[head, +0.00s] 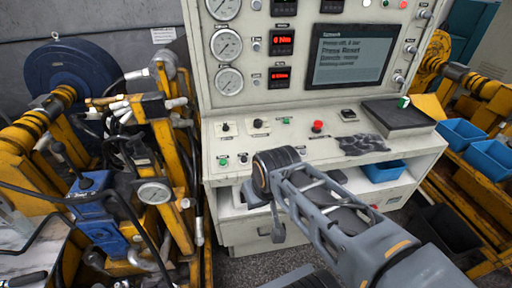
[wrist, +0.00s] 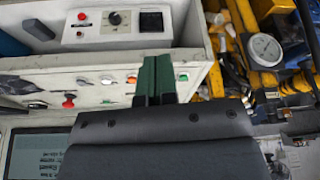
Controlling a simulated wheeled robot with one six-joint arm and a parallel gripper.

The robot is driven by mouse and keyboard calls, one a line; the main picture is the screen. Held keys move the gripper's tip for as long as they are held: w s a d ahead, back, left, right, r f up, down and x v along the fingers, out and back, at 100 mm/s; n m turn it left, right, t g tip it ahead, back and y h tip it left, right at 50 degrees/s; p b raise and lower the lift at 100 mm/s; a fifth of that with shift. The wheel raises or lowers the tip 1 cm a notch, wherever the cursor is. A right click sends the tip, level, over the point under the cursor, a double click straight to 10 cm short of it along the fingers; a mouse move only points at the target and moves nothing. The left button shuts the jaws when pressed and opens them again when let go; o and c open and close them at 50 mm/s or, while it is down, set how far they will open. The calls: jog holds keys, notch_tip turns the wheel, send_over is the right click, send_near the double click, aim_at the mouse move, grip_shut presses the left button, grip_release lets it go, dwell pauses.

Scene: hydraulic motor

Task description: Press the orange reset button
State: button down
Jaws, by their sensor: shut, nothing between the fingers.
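My gripper (wrist: 154,82) is shut and empty, with two green fingertips side by side in the wrist view. They overlap the edge of the pale console panel, and I cannot tell whether they touch it. A larger red-orange mushroom button (wrist: 68,101) lies lower left; a red mushroom button (head: 317,126) shows on the console desk in the head view. I cannot tell for sure which is the reset button. My arm hides part of the console front in the head view.
A screen (head: 349,55) shows text including "Press Reset". Yellow machinery with a gauge (head: 154,193) stands left of the console (head: 215,130). A black tray (head: 398,117) and blue bins (head: 460,134) are at right. A white box with a knob (wrist: 117,28) is near the fingertips.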

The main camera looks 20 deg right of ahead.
jog(key=w+d+r+m+t+y+p, duration=0.1)
jog(key=w+d+r+m+y+p, duration=0.1)
jog(key=w+m, duration=0.8)
jog(key=w+d+r+m+t+y+p, duration=0.1)
jog(key=w+d+m+y+p, duration=0.4)
jog(key=m, duration=1.8)
jog(key=w+d+p, duration=0.1)
jog(key=w+d, duration=0.3)
jog(key=w, duration=0.2)
jog(key=shift+d+r+m+t, duration=0.25)
jog(key=shift+r+m+t, duration=0.05)
jog(key=shift+r, duration=0.1)
jog(key=shift+f, duration=0.1)
jog(key=f+b, duration=0.3)
jog(key=f, duration=0.1)
jog(key=f+b, duration=0.2)
jog(key=shift+w+d+f+b, duration=0.1)
jog(key=shift+w+f+b, duration=0.1)
jog(key=shift+w+b, duration=0.2)
jog(key=shift+w+f+b, duration=0.2)
jog(key=shift+f+b, duration=0.2)
jog(key=shift+f, duration=0.65)
